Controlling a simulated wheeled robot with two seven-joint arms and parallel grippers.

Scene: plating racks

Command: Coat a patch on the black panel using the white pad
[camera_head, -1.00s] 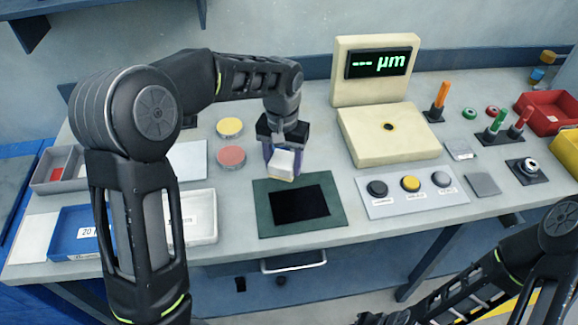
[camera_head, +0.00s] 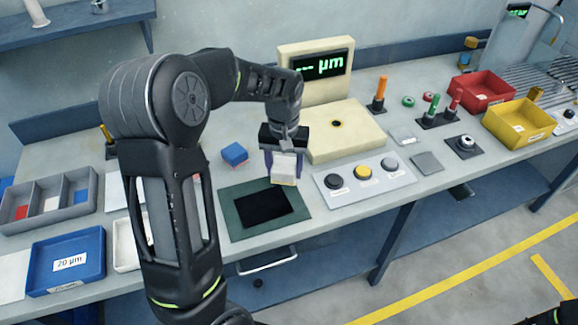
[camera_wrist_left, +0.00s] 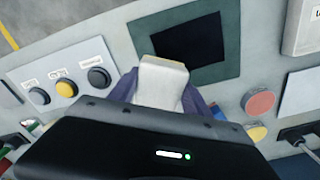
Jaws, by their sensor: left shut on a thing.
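My left gripper (camera_head: 284,158) is shut on the white pad (camera_head: 284,170), a pale block that points down. The pad is at the upper right edge of the green-framed black panel (camera_head: 262,207), and seems to be above the bench surface. In the left wrist view the pad (camera_wrist_left: 160,80) sticks out between the fingers and overlaps the near edge of the panel frame; the black panel (camera_wrist_left: 190,42) lies just beyond it. I cannot tell whether the pad touches the frame. No coating shows on the black area.
A button plate (camera_head: 363,178) stands right of the panel. A cream gauge (camera_head: 345,134) with a "µm" display is behind. A blue block (camera_head: 234,153) lies left of the gripper. A blue tray (camera_head: 68,263) and a grey divided tray (camera_head: 48,207) are at left.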

